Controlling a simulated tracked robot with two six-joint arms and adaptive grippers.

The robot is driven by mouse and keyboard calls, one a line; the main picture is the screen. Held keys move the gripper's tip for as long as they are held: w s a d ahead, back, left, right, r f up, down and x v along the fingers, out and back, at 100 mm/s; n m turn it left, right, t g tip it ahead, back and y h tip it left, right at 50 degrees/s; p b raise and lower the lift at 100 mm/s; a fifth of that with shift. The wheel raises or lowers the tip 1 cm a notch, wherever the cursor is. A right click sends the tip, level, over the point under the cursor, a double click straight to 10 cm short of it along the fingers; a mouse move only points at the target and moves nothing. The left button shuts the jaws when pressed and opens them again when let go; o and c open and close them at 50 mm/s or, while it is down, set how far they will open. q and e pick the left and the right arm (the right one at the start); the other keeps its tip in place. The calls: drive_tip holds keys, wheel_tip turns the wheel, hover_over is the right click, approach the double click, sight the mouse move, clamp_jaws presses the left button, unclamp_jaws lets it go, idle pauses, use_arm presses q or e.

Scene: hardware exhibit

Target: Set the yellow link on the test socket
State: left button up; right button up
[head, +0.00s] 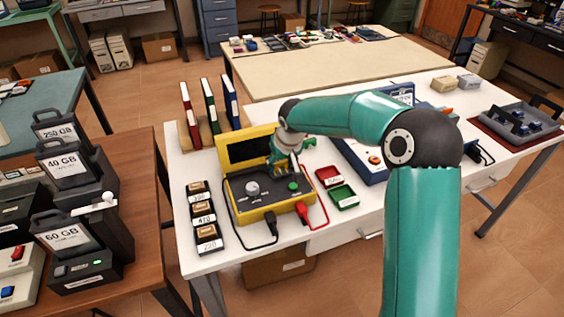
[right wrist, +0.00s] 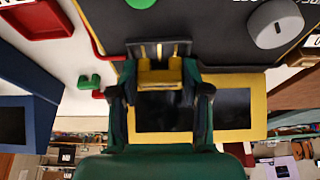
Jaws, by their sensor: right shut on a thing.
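The yellow tester (head: 268,207) stands on the white table with its dark-screened lid (head: 246,149) raised. It has a grey knob (head: 252,188) and a green button (head: 294,186). My right gripper (head: 284,168) is low over the back right of its panel. In the right wrist view my right gripper (right wrist: 160,62) is shut on the small yellow link (right wrist: 160,76), in front of the screen. I cannot tell whether the link touches the panel. My left gripper is not in view.
A red tray (head: 328,176) and a green tray (head: 344,196) lie right of the tester. Several labelled blocks (head: 205,218) stand left of it, with binders (head: 209,105) behind. A red plug (head: 303,209) and cables are at the tester's front. A blue device (head: 361,160) stands further right.

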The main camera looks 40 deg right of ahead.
drive_tip(key=shift+f, duration=0.3)
drive_tip(key=shift+r, duration=0.3)
drive_tip(key=shift+r, duration=0.5)
drive_tip(key=shift+r+p, duration=0.1)
drive_tip(key=shift+p, duration=0.2)
drive_tip(key=shift+f+b, duration=0.9)
drive_tip(key=shift+b, duration=0.05)
idle(0.6)
drive_tip(key=o, duration=0.7)
drive_tip(key=shift+c, duration=0.2)
drive_tip(key=shift+r, duration=0.1)
